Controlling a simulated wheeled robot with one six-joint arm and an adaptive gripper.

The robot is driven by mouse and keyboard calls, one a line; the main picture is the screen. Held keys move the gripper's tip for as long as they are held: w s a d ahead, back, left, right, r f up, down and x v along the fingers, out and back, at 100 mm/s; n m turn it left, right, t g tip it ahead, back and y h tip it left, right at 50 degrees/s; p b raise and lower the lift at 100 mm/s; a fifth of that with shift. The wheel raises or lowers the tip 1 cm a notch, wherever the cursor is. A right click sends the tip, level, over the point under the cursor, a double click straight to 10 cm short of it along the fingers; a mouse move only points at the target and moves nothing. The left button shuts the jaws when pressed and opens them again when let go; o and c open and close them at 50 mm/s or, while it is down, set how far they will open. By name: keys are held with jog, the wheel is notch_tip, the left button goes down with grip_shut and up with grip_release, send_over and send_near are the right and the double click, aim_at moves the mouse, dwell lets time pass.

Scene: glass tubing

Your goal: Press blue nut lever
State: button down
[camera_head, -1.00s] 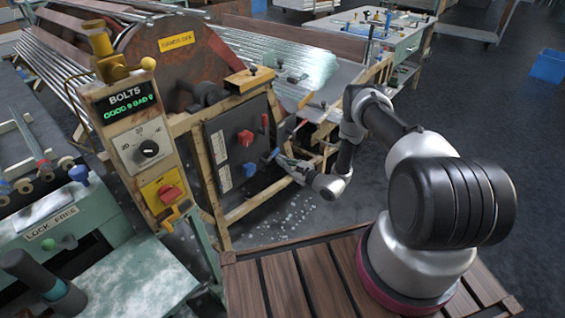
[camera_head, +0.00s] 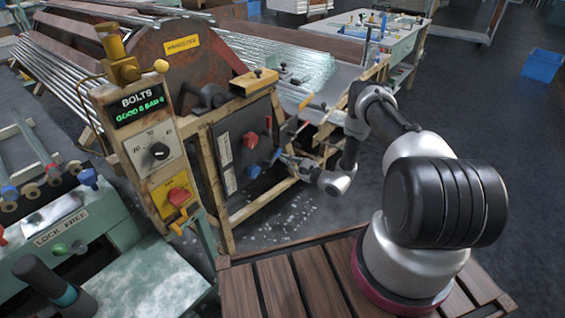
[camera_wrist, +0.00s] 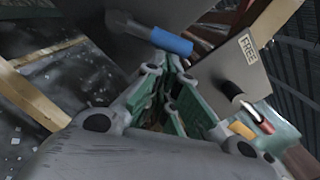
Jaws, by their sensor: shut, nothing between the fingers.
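A blue-ended lever (camera_wrist: 170,40) sticks out from a dark panel at the top of the wrist view. In the head view the dark panel (camera_head: 232,165) on the wooden-framed machine carries a blue knob (camera_head: 254,171) and a red knob (camera_head: 250,140). My gripper (camera_head: 284,158) is at the right side of this panel, small and partly lost among machine parts. In the wrist view my gripper (camera_wrist: 172,68) is shut and empty, its fingers just below the blue-ended lever. I cannot tell whether they touch it.
A plate marked FREE (camera_wrist: 232,70) with a black and red lever (camera_wrist: 250,110) stands right of my fingers. A wooden beam (camera_wrist: 30,95) lies to the left. A control post marked BOLTS (camera_head: 140,150) stands left of the panel in the head view.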

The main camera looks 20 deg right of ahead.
jog(key=r+n, duration=0.1)
jog(key=n, duration=0.2)
jog(key=s+a+r+n, duration=0.1)
jog(key=r+n, duration=0.1)
jog(key=n, duration=0.2)
jog(key=a+r+n, duration=0.1)
jog(key=r+n, duration=0.1)
jog(key=n, duration=0.1)
jog(key=shift+s+r+n+g, duration=0.2)
jog(key=shift+r+n+g, duration=0.1)
jog(key=shift+n, duration=0.1)
jog(key=shift+s+a+r, duration=0.1)
jog(key=shift+a, duration=0.05)
jog(key=shift+s+a+r, duration=0.1)
dwell(0.3)
jog(key=s+d, duration=0.6)
jog(key=d, duration=0.4)
